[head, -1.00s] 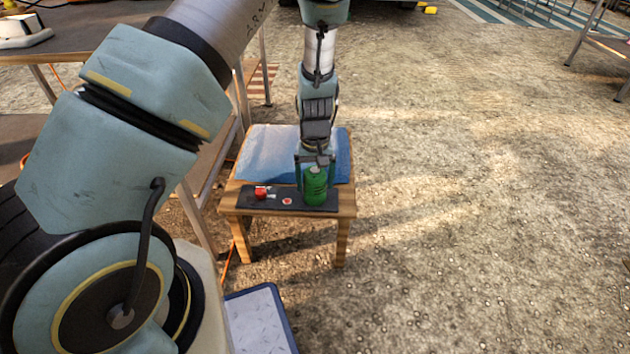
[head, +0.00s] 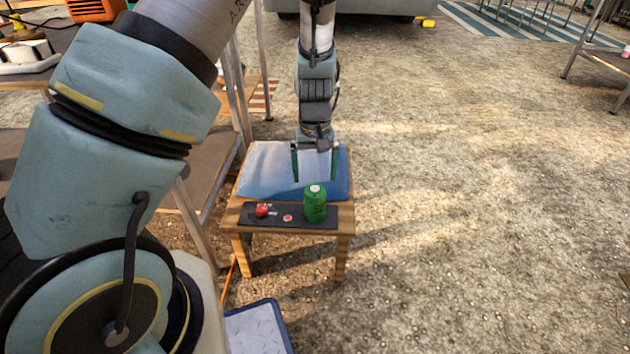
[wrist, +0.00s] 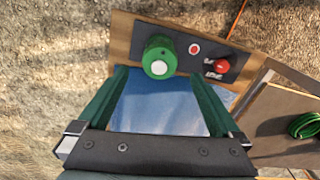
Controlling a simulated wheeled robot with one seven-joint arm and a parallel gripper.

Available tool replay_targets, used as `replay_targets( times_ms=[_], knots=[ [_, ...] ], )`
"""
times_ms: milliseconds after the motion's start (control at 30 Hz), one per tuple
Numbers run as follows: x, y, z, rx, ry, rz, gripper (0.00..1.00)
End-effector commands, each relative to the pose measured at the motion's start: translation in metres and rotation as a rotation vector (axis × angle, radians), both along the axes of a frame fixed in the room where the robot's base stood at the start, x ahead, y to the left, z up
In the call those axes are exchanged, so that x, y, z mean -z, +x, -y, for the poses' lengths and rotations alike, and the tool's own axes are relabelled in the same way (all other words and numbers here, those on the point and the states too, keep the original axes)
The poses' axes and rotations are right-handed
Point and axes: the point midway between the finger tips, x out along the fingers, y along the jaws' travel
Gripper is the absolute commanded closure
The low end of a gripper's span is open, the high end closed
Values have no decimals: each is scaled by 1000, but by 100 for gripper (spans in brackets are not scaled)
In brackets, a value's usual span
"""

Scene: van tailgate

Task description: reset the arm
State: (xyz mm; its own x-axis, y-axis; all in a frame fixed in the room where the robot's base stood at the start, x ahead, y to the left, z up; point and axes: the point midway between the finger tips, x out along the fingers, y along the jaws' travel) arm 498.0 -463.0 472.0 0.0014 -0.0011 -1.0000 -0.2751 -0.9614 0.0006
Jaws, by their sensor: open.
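My gripper (head: 316,164) is open and empty above the small wooden table (head: 343,226). Its two green fingers also show in the wrist view (wrist: 165,95), spread wide apart. My arm reaches down over the table from the upper part of the head view.
A red knob (head: 262,210) and a small red-and-white disc (head: 287,218) are on the mat. A blue cushion-like pad (head: 262,170) covers the table's rear. A metal-legged bench (head: 200,200) stands to the left.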

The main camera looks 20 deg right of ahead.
Motion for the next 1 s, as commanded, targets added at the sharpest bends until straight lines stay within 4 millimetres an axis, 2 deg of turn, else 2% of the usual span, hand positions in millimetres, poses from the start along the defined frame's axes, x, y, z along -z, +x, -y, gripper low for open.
replay_targets(
  times_ms=[133,533,633,767,900,1000],
  knots=[
    [-10,-1,0,1,0,-1,0],
    [-10,0,-1,0,0,-1,0],
    [-17,4,-9,-11,-6,-2,0],
    [-42,15,-45,-50,-27,-6,0],
    [-81,22,-108,-98,-55,2,0],
    [-107,19,-154,-123,-69,20,0]
  ],
)
